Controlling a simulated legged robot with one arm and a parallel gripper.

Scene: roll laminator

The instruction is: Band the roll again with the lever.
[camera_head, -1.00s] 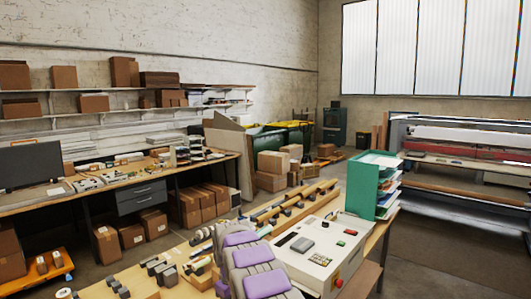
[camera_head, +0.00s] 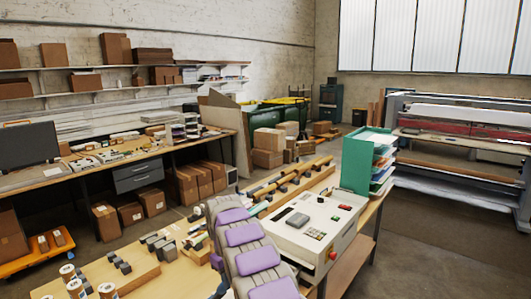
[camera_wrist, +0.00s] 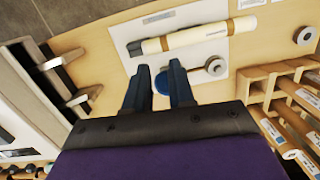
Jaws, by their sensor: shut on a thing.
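Below the roll, a grey rod with a round grey knob (camera_wrist: 215,68) extends right from a blue round part (camera_wrist: 165,87); this looks like the lever. My gripper (camera_wrist: 159,72) points at the plate below the roll's left half. Its dark fingers stand a little apart, closed about the blue part, though the contact itself is partly hidden by the fingers. In the head view my arm hides the gripper and the roll.
A wooden rack of rolls (camera_wrist: 270,85) stands close to the right of my gripper. A grey disc (camera_wrist: 304,36) lies at upper right. In the head view, a white control box (camera_head: 312,222) and a green paper rack (camera_head: 356,165) stand right of my arm.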

